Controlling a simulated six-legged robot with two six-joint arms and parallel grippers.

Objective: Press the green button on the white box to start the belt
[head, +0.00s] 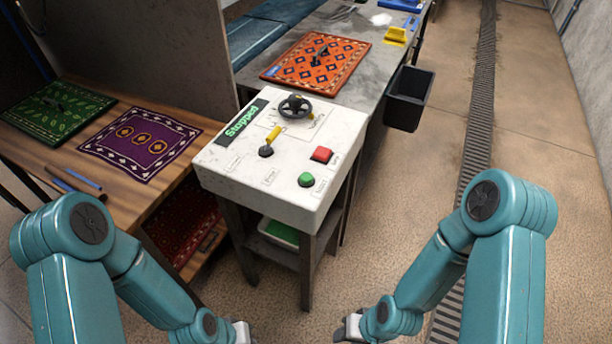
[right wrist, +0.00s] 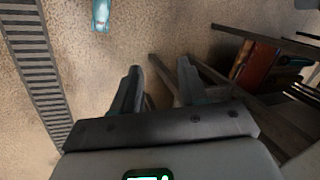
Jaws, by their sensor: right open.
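The white box (head: 235,170) stands on a dark frame in the middle of the head view. Its green button (head: 306,180) is at the front right of the top, in front of a red button (head: 321,155). A display (head: 241,119) on the box reads "Stopped". My right gripper (head: 350,328) is low at the bottom edge, in front of the box and apart from it. In the right wrist view it is open and empty (right wrist: 160,82). My left gripper (head: 241,333) is mostly cut off at the bottom edge, so its jaws cannot be read.
The box also carries a black handwheel (head: 295,106) and a yellow-handled lever (head: 271,140). A wooden table (head: 125,195) with a purple rug (head: 140,143) and a green rug (head: 55,112) is at left. An orange rug (head: 318,63) lies behind the box. A black bin (head: 409,98) hangs at right; floor there is clear.

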